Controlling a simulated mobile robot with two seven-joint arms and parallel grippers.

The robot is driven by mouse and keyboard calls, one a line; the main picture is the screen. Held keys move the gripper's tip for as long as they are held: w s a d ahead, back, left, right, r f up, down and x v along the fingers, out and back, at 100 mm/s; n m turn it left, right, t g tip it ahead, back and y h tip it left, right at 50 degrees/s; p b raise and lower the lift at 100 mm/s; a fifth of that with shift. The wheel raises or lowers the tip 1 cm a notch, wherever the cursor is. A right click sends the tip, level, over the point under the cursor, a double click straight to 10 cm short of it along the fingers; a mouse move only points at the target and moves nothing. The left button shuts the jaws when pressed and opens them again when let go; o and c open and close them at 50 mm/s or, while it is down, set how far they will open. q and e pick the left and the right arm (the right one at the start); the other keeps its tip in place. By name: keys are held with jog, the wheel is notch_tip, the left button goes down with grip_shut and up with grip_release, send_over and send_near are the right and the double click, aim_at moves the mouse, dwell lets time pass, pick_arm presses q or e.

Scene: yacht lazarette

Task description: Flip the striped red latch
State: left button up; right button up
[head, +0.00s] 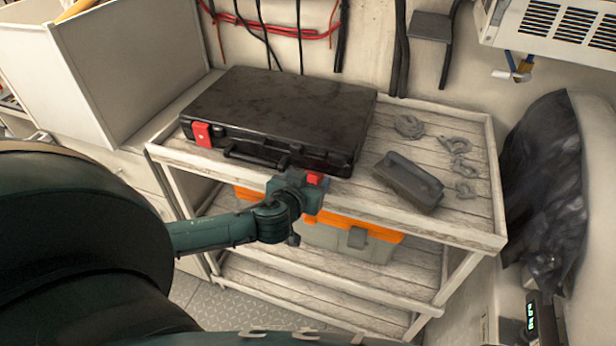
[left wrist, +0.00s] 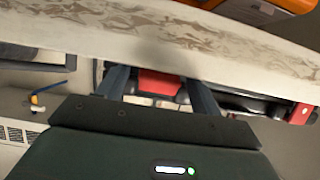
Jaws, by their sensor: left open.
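A closed black case (head: 280,112) lies flat on the cart's top shelf, with two red latches on its front. The left red latch (head: 202,134) has a small pale mark and stands clear of my gripper. The right red latch (head: 315,179) is partly hidden by my left gripper (head: 304,184), at the case's front right. In the left wrist view, my open gripper (left wrist: 159,86) has one finger on each side of a red latch (left wrist: 158,84); contact is unclear. The other latch (left wrist: 300,113) is at the right there. I cannot make out stripes on either.
The pale wooden cart (head: 470,235) has a raised rim in front of the case. An orange-lidded toolbox (head: 345,240) sits on the shelf below.

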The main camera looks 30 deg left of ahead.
pick_arm(q)
jog(key=shift+w, duration=0.2)
jog(key=c, duration=1)
